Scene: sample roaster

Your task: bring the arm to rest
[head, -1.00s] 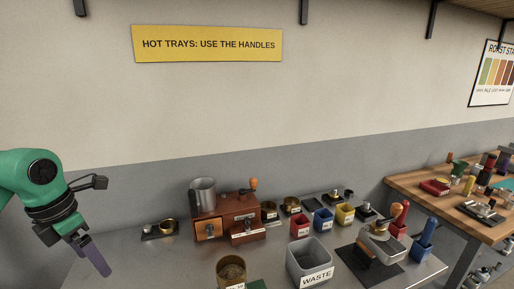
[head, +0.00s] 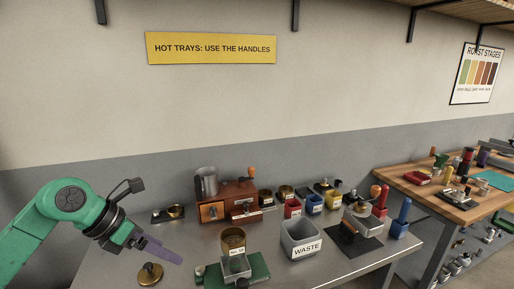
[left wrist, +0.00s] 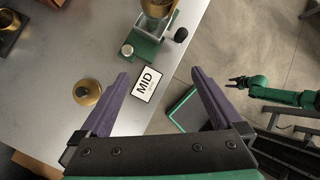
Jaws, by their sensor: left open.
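My left gripper (head: 162,251) is open and empty in the head view, held over the left front of the metal table (head: 185,237). In the left wrist view its two purple fingers (left wrist: 160,76) stand wide apart with nothing between them. A round brass piece with a knob (head: 150,274) lies just below the gripper in the head view, and left of the fingers in the wrist view (left wrist: 87,92). A green arm (left wrist: 285,95), seemingly my right one, ends in a small dark gripper (left wrist: 238,82) over the floor; its jaws are too small to judge.
A green stand (head: 258,268) holds a brass cup (head: 233,239). A MID card (left wrist: 146,84) lies near the table edge. A grey WASTE bin (head: 301,240) and a wooden machine (head: 228,203) stand farther back. A wooden table (head: 425,190) is at right.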

